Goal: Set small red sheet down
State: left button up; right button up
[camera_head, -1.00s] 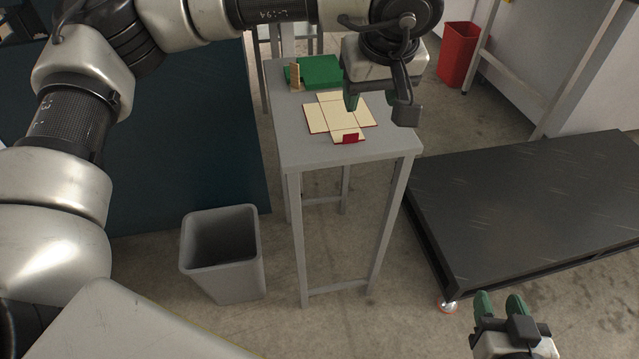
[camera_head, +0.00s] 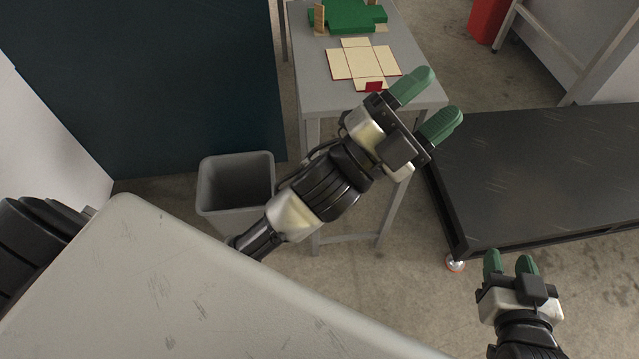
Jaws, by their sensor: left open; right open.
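The small red sheet, a cream cross-shaped blank with red edges (camera_head: 362,63), lies flat on the grey table (camera_head: 318,98). A small red flap (camera_head: 374,86) shows at its near end. My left gripper (camera_head: 426,106) is open and empty, with green fingertips apart, in front of the table's near right corner and clear of the sheet. My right gripper (camera_head: 510,266) is open and empty at the lower right, over the floor beside the black platform.
A green block form (camera_head: 348,14) with a wooden post (camera_head: 319,19) stands at the table's back. A grey bin (camera_head: 236,180) stands left of the table. A low black platform (camera_head: 540,170) is at right, a red bin (camera_head: 487,22) behind.

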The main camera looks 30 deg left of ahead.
pick_arm(q)
jog(key=s+a+f+n+g+y, duration=0.2)
jog(key=a+f+n+y, duration=0.4)
jog(key=f+n, duration=0.2)
jog(key=s+a+f+n+g+y, duration=0.3)
jog(key=a+f+n+y, duration=0.3)
jog(key=f, duration=0.6)
jog(key=n, duration=0.2)
jog(key=shift+n+y, duration=0.4)
jog(key=shift+w, duration=0.1)
